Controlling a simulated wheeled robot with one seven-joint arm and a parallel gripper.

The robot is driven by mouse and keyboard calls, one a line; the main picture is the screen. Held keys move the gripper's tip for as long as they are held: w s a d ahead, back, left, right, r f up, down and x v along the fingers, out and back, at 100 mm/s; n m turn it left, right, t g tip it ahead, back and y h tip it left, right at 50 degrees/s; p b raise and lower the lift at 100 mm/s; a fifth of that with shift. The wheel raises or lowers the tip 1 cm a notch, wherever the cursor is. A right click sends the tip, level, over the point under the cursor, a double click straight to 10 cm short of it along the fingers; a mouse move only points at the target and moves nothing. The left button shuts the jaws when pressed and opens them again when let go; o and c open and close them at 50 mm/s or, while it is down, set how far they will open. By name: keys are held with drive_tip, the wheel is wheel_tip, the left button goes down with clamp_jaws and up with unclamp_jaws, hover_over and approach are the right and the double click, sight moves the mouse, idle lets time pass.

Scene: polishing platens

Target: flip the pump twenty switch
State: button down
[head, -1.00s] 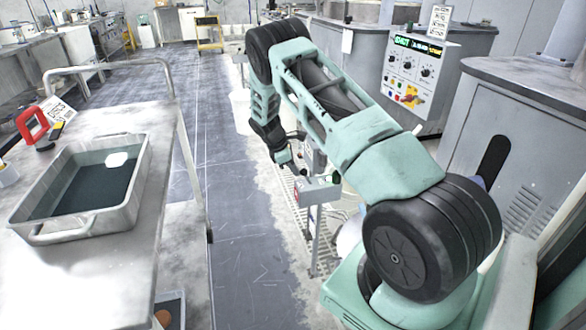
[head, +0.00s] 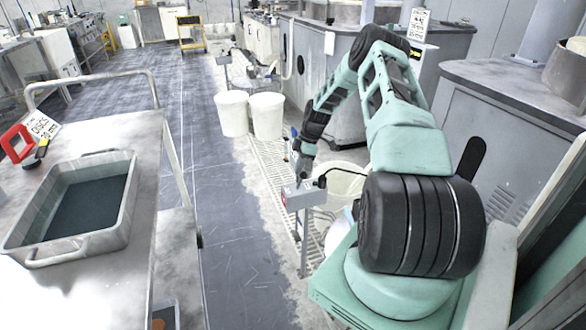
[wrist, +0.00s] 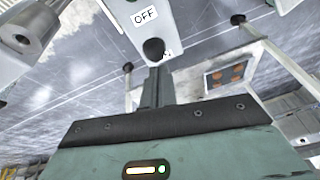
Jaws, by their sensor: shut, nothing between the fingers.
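A small grey switch box (head: 303,195) stands on a thin post beside the floor grating in the head view. In the wrist view the pale box (wrist: 133,18) fills the top middle, with an OFF label (wrist: 145,16). A black round-tipped lever (wrist: 153,49) covers most of a second label, whose text I cannot read. My gripper (wrist: 157,76) is shut and empty, its fingertips right at the lever in the picture; I cannot tell if they touch it. In the head view my gripper (head: 304,168) is small and close above the box.
White buckets (head: 232,112) stand beyond the switch post. Grey machine cabinets (head: 520,150) line the right. The dark aisle floor (head: 225,220) between is clear.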

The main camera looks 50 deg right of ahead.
drive_tip(key=shift+a+r, duration=0.1)
drive_tip(key=shift+r, duration=0.05)
drive_tip(key=shift+r+p, duration=0.5)
drive_tip(key=shift+r, duration=0.15)
drive_tip(key=shift+w, duration=0.1)
drive_tip(key=shift+w+a+r, duration=0.15)
drive_tip(key=shift+a+r, duration=0.05)
drive_tip(key=w+v, duration=0.1)
drive_tip(key=v, duration=1)
drive_tip(key=shift+w+a+r+p, duration=0.15)
drive_tip(key=shift+a+r+p, duration=0.15)
drive_tip(key=shift+a+p, duration=0.1)
